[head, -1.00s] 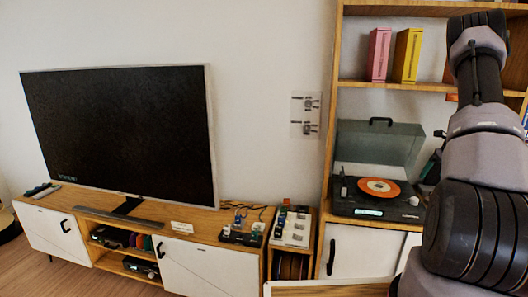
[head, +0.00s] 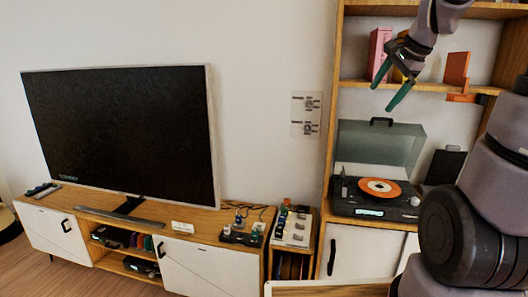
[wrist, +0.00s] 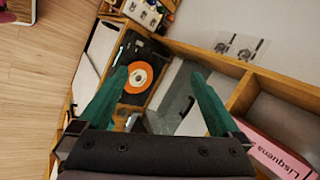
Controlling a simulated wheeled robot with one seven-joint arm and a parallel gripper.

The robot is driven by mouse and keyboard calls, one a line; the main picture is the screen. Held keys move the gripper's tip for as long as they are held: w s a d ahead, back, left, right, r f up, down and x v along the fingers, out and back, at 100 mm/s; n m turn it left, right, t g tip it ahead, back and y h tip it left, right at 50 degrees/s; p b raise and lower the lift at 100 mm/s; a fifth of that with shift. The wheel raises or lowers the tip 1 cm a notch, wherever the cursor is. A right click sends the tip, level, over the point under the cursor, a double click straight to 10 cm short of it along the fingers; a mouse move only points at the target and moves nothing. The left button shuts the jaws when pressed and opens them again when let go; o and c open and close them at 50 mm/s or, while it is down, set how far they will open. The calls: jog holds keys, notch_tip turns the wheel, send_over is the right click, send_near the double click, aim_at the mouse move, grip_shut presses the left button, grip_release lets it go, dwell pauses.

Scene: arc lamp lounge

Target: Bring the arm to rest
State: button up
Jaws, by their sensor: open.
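My gripper (head: 391,86) is open and empty in the head view, with its green fingers spread in front of the shelf unit, above the turntable. In the wrist view my gripper (wrist: 160,93) shows its two green fingers wide apart with nothing between them. My arm comes in from the right side of the head view, bent, with its upper part leaving the top edge. The turntable (head: 345,207) with an orange record (head: 380,188) stands below the gripper, its clear lid raised. The record also shows between the fingers in the wrist view (wrist: 140,77).
The shelf unit (head: 331,130) holds a pink box (head: 378,52) and an orange bookend (head: 457,68) close to my gripper. A television (head: 120,130) stands on a low cabinet (head: 205,262) at left.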

jog(key=s+a+n, duration=0.4)
jog(key=s+n, duration=0.1)
jog(key=s, duration=0.4)
jog(key=s+a+n, duration=0.4)
jog(key=s+n, duration=0.2)
jog(key=s, duration=0.3)
jog(key=shift+s+a+r+t, duration=0.2)
jog(key=shift+a+r+t, duration=0.1)
jog(key=shift+r, duration=0.1)
